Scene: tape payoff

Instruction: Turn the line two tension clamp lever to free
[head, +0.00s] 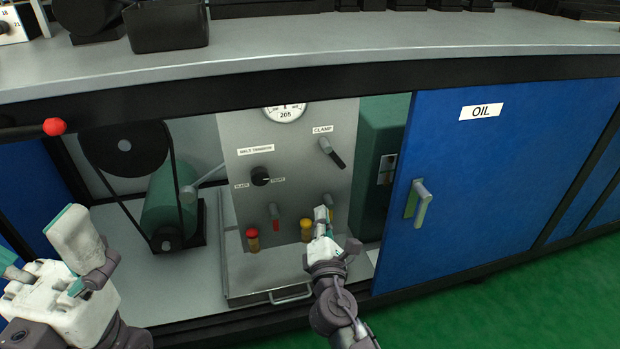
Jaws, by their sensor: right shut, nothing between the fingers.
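A lever (333,153) with a dark handle sits under a "CLAMP" label on the grey panel (300,172) inside the open cabinet. Its handle slants down to the right. No line number can be read on it. My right gripper (322,217) is shut and empty, in front of the lower panel, below the clamp lever and apart from it. It is close to the yellow-topped knob (306,230). My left gripper (36,240) is open and empty at the lower left, far from the panel.
A "belt tension" knob (260,176) and a gauge (285,113) share the panel. A red-topped knob (252,239) stands low left. A belt and green motor (168,200) are further left. A blue "OIL" door (490,180) is at right. The bench top (330,42) overhangs.

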